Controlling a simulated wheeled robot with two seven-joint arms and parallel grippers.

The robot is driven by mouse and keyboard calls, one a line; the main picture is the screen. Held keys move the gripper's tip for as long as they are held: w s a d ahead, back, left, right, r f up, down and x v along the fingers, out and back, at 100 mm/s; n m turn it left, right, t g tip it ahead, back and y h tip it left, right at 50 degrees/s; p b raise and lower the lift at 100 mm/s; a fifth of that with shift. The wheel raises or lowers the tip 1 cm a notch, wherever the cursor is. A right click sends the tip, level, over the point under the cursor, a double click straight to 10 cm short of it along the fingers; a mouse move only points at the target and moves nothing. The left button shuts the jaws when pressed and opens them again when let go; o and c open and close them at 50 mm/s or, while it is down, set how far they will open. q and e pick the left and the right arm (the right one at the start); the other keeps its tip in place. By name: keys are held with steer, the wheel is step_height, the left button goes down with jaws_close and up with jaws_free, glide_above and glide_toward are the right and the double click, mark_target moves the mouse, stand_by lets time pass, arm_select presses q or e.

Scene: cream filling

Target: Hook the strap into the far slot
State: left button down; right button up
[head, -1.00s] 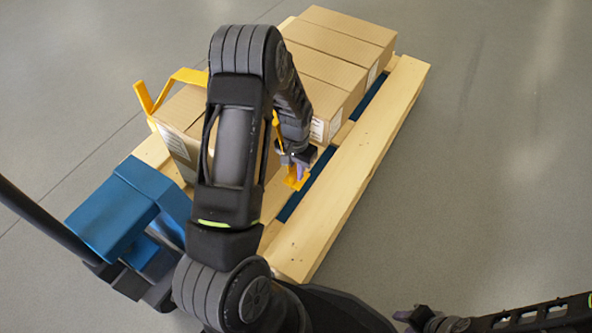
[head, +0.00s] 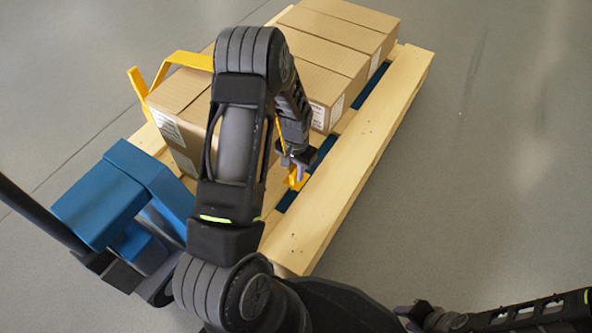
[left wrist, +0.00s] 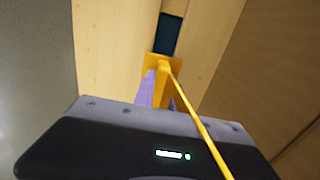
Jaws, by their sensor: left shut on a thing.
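The yellow strap runs over the near cardboard box (head: 180,92), with an angled yellow piece (head: 178,57) standing at that box's far left side. My left gripper (head: 297,168) is shut on the strap's yellow hook end (head: 295,181), low beside the boxes. In the left wrist view the hook (left wrist: 158,66) sits between the purplish fingertips, and the strap (left wrist: 205,125) stretches tight to the lower right. The hook appears over or at the near end of the dark slot (left wrist: 168,34) between planks; contact is unclear. My right gripper (head: 412,314) is apart at the lower right, its jaws unclear.
The wooden pallet (head: 375,125) bears several boxes, with a long dark gap (head: 362,92) between its right plank and the boxes. A blue pallet jack (head: 105,200) stands at its near left. Grey floor to the right is clear.

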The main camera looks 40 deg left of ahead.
arm_select(q)
steer(key=shift+f+b, duration=1.1)
steer(key=shift+f, duration=0.7)
steer(key=c, duration=1.3)
jaws_free()
step_height(320, 180, up, 8)
steer(key=p, duration=0.3)
steer(key=shift+f, duration=0.1)
